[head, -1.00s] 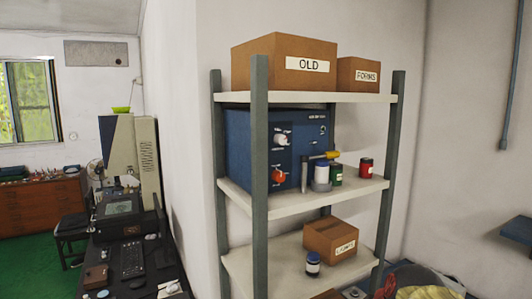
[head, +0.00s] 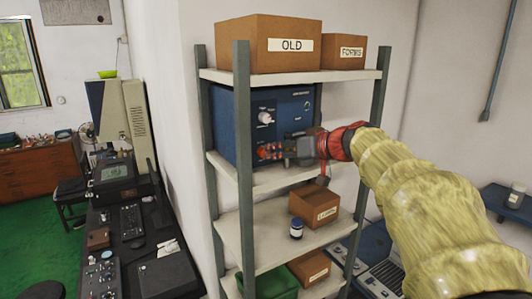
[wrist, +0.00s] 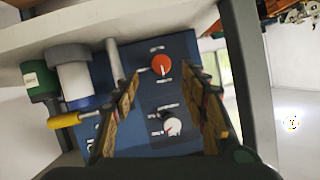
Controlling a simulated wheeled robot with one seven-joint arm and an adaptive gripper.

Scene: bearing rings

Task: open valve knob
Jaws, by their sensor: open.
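A blue box (head: 222,115) with dials stands on the upper-middle shelf. It carries a white knob (head: 265,118) above and a red knob (head: 266,152) below; I cannot read which label marks the valve. My gripper (head: 296,150) is in front of the box at the red knob's height, partly covering the panel. In the wrist view the fingers (wrist: 164,82) are spread apart with nothing between them. The red knob (wrist: 162,64) shows beyond the tips, centred in the gap, and the white knob (wrist: 173,125) shows between the fingers lower in the picture.
In the wrist view a green can (wrist: 38,80), a white-labelled can (wrist: 76,84) and a yellow-handled tool (wrist: 66,119) lie close to the left finger. A grey shelf post (head: 243,160) stands left of the knobs. A small carton (head: 313,207) and jar (head: 296,229) sit on the shelf below.

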